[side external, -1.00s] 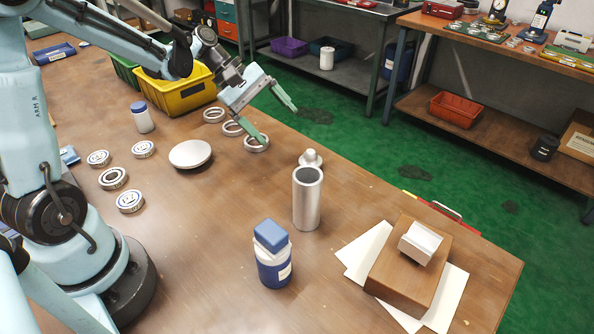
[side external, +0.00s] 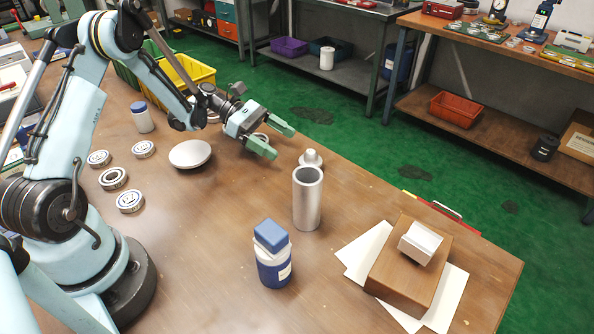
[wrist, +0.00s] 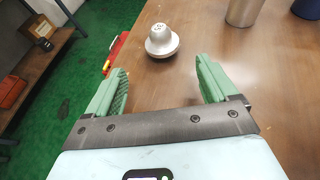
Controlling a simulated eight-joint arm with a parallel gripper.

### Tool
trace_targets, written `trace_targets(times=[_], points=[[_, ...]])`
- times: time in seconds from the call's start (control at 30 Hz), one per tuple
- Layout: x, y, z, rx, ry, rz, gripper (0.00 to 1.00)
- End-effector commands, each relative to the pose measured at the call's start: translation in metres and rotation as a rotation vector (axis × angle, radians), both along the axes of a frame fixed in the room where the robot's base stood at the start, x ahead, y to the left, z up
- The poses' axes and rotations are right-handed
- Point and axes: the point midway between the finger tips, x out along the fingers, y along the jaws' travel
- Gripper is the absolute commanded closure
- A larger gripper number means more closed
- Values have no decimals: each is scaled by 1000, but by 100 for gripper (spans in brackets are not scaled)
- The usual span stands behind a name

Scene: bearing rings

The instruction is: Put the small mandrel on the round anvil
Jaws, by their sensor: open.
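The small mandrel (side external: 311,158) is a pale metal piece with a rounded top on a wider round base. It stands upright behind a tall tube, which hides part of its base. It also shows in the wrist view (wrist: 161,41), beyond and between my fingertips. What looks like the round anvil (side external: 190,154) is a smooth pale disc on the table, left of my gripper. My gripper (side external: 284,143) is open and empty, a short way left of the mandrel and apart from it. Its two green fingers (wrist: 160,68) are spread wide in the wrist view.
The tall hollow metal tube (side external: 307,202) stands close in front of the mandrel. A blue-capped jar (side external: 273,262) is nearer the camera. Several bearing rings (side external: 113,178) lie at the left. A wooden block (side external: 400,283) stands on papers at the right. The table's far edge is near the mandrel.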

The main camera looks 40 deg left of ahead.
Motion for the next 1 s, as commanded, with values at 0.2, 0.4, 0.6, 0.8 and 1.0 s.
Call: trace_targets(times=[0.2,0.4,0.6,0.8,1.0], points=[[7,-21,-9,0,-1,-1,14],[11,-38,-13,1,-1,-4,14],[18,-63,-22,1,-1,-3,14],[21,-71,-25,1,-1,1,14],[21,-70,-25,1,-1,1,21]])
